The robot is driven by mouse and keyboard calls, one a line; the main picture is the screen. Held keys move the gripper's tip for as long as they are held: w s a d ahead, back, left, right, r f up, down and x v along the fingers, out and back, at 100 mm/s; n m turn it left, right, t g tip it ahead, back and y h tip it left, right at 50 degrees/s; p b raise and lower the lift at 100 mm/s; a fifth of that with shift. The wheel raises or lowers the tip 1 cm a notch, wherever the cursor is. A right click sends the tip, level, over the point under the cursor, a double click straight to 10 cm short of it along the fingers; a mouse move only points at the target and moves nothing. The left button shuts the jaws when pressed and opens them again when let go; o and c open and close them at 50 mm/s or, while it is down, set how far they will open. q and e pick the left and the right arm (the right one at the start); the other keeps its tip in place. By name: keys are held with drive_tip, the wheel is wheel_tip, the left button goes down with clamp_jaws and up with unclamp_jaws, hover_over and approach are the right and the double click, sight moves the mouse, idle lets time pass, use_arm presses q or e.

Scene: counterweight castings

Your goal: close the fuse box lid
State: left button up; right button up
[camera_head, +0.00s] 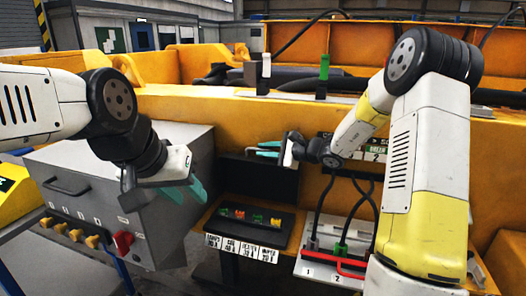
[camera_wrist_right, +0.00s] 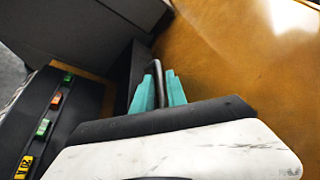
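The fuse box (camera_head: 285,240) is a black tray with several coloured fuses, seen in the head view below centre. Its black lid (camera_head: 258,178) stands raised behind the fuses, and the box is open. My right gripper (camera_head: 267,149) is at the lid's upper edge. In the right wrist view its teal fingers (camera_wrist_right: 160,92) lie close on both sides of a thin dark edge, which looks like part of the lid. The exact contact is hard to see. My left gripper (camera_head: 184,192) is open and empty, left of the fuse box, in front of the grey cabinet.
A grey cabinet (camera_head: 110,185) with a handle, yellow knobs and a red switch stands at left. Black cables and a red-handled panel (camera_head: 325,262) are right of the fuse box. White labels (camera_head: 241,249) line the shelf front. An orange casting wall (camera_head: 240,120) stands behind.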

drive_tip(key=shift+w+a+f, duration=0.1)
drive_tip(key=shift+w+a, duration=0.1)
drive_tip(key=shift+a, duration=0.1)
clamp_jaws()
idle(1.3)
